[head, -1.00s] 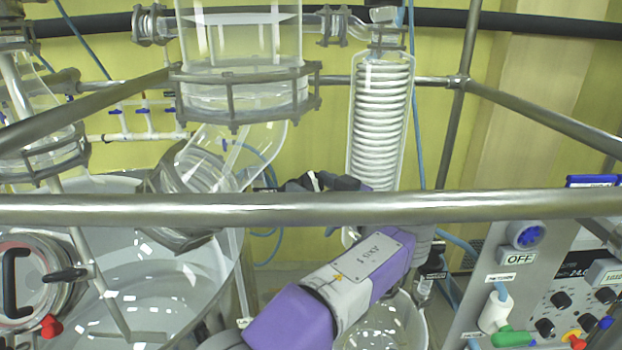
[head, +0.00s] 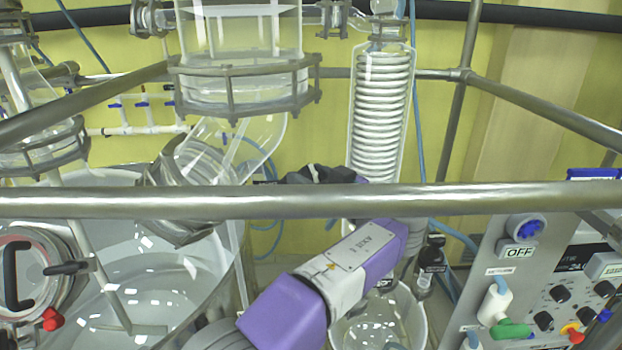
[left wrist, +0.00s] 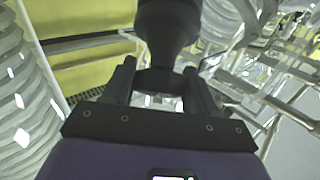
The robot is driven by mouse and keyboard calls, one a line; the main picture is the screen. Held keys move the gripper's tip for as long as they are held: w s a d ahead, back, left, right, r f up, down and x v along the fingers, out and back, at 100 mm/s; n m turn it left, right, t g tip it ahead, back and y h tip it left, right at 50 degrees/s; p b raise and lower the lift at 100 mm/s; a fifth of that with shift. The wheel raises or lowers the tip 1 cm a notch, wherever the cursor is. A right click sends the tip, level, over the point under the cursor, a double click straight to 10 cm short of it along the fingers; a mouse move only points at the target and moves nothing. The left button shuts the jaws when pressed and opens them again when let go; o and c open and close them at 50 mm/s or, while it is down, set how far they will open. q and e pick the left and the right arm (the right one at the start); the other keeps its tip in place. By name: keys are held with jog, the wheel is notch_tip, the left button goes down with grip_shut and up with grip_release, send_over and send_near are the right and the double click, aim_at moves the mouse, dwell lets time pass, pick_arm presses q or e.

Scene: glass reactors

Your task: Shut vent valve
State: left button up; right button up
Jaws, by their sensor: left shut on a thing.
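My left gripper (head: 322,175) is partly hidden behind the horizontal metal bar, in front of the yellow wall and left of the coil condenser (head: 380,110). In the left wrist view its two dark fingers (left wrist: 162,92) stand close around the lower end of a black rounded part (left wrist: 168,28). The gripper is shut on this part. Whether it belongs to the vent valve, and how that valve is turned, I cannot tell. A green-handled valve (head: 510,330) shows on the grey panel at the right, apart from my arm. My right gripper is not in view.
The horizontal metal bar (head: 240,202) crosses in front of my left arm. A glass vessel (head: 240,80) hangs left of the condenser. A large glass reactor (head: 150,275) stands at lower left.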

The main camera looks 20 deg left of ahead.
pick_arm(q)
jog(key=m+t+h+b, duration=0.2)
jog(key=m+b, duration=0.1)
jog(key=m, duration=0.1)
jog(key=shift+f+b, duration=0.15)
jog(key=shift+b, duration=0.25)
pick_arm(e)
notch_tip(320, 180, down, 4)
pick_arm(q)
jog(key=m+t+h+b, duration=0.1)
jog(key=m+h, duration=0.1)
jog(key=m, duration=0.2)
jog(key=shift+a+t+h, duration=0.1)
jog(key=shift+t+h, duration=0.3)
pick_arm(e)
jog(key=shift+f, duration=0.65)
pick_arm(q)
jog(key=m+h, duration=0.1)
jog(key=m, duration=0.1)
jog(key=m+h, duration=0.1)
jog(key=shift+r+t+h, duration=0.25)
jog(key=shift+t+h, duration=0.05)
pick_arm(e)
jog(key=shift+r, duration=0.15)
pick_arm(q)
jog(key=shift+m+h+p, duration=1.25)
jog(key=shift+m+h, duration=0.35)
jog(key=shift+m, duration=0.7)
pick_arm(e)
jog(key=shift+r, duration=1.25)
